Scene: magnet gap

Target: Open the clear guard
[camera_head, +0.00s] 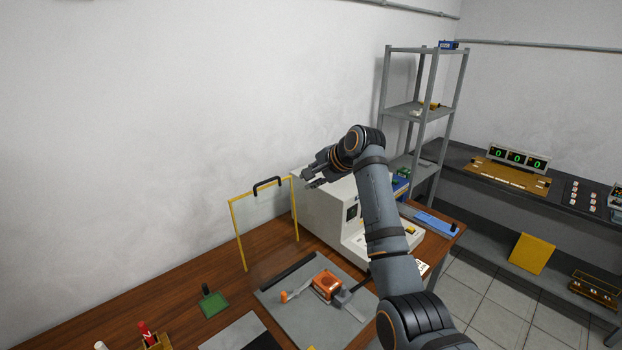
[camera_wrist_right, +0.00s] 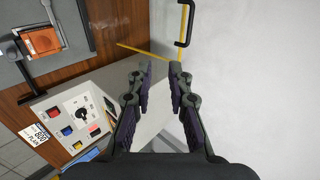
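The clear guard (camera_head: 264,220) stands upright on the wooden bench, with yellow edges and a see-through pane. Its black handle (camera_head: 267,184) is on the top edge. In the right wrist view the handle (camera_wrist_right: 186,24) and part of the yellow edge show at the top. My right gripper (camera_head: 308,179) is just right of the guard's top right corner, apart from the handle. In the right wrist view my right gripper (camera_wrist_right: 160,72) has its fingers apart with nothing held between them. My left gripper is out of view.
A light grey machine (camera_head: 325,215) stands right of the guard, under my right arm. A grey plate (camera_head: 285,299) with an orange block (camera_head: 326,284) lies in front of the guard. A green pad (camera_head: 213,303) lies to the left. The wall is close behind.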

